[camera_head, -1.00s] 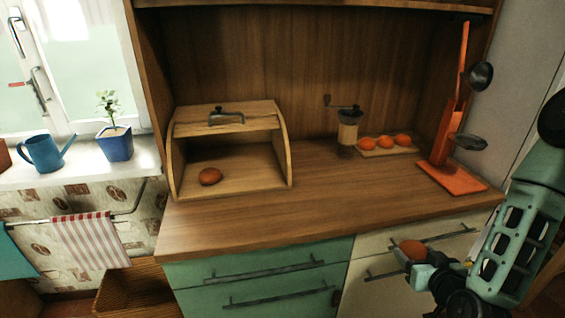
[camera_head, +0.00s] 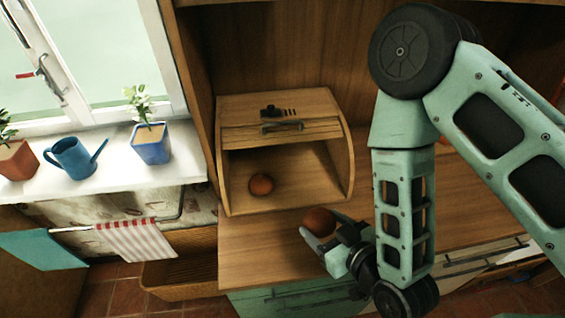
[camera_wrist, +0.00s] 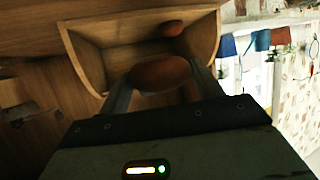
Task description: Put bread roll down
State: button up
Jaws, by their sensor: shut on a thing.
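My gripper (camera_head: 322,236) is shut on a brown bread roll (camera_head: 318,220), held near the front edge of the wooden counter, in front of the bread box. In the wrist view the held roll (camera_wrist: 160,73) sits between the two fingers. The wooden bread box (camera_head: 232,191) stands open on the counter, with its lid raised. A second bread roll (camera_head: 262,184) lies inside on its floor, towards the left. In the wrist view the box (camera_wrist: 85,60) opens beyond the held roll, and the second roll (camera_wrist: 173,28) shows inside it.
My arm covers the right part of the counter (camera_head: 245,258). A blue watering can (camera_head: 73,157) and potted plants (camera_head: 150,143) stand on the windowsill to the left. A striped towel (camera_head: 135,241) hangs below, above a wicker basket (camera_head: 180,280).

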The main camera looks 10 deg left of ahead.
aim_at(324, 210)
jog(key=w+b, duration=0.1)
jog(key=w, duration=0.1)
jog(key=w+a+b, duration=0.1)
jog(key=w+b, duration=0.1)
jog(key=w, duration=0.1)
jog(key=shift+w+a+f+b, duration=0.25)
jog(key=shift+w+a+b, duration=0.1)
jog(key=shift+b, duration=0.05)
jog(key=w+b, duration=0.1)
jog(key=b, duration=0.4)
jog(key=w+b, duration=0.1)
jog(key=b, duration=0.4)
jog(key=shift+w+a+f, duration=0.1)
jog(key=shift+a, duration=0.2)
